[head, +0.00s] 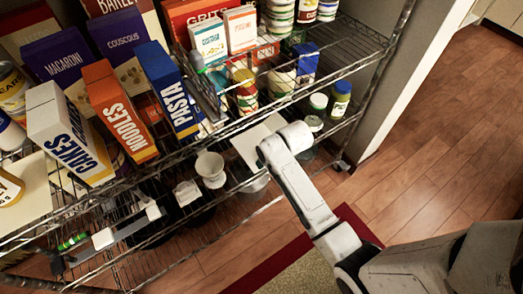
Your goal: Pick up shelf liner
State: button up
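A second cream sheet (36,192) lies on the shelf at the far left, partly under a can. I cannot tell from this view which one is the named liner. My arm reaches up from the lower right, and its white end (290,138) is at the rack's front edge, overlapping the first sheet's right side. My gripper's fingers are hidden, so contact or a hold cannot be seen.
The wire rack (225,130) holds boxes, including pasta (166,90), noodles (118,110) and cakes (70,132), plus cans and jars. A white cup-like item (210,168) stands on a lower shelf. Wooden floor (430,150) is open at right; a red-edged mat (300,262) lies below.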

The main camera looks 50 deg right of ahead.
jog(key=shift+w+f, duration=0.15)
jog(key=shift+f, duration=0.2)
jog(key=c, duration=1.2)
jog(key=shift+o, duration=0.2)
jog(key=shift+r, duration=0.1)
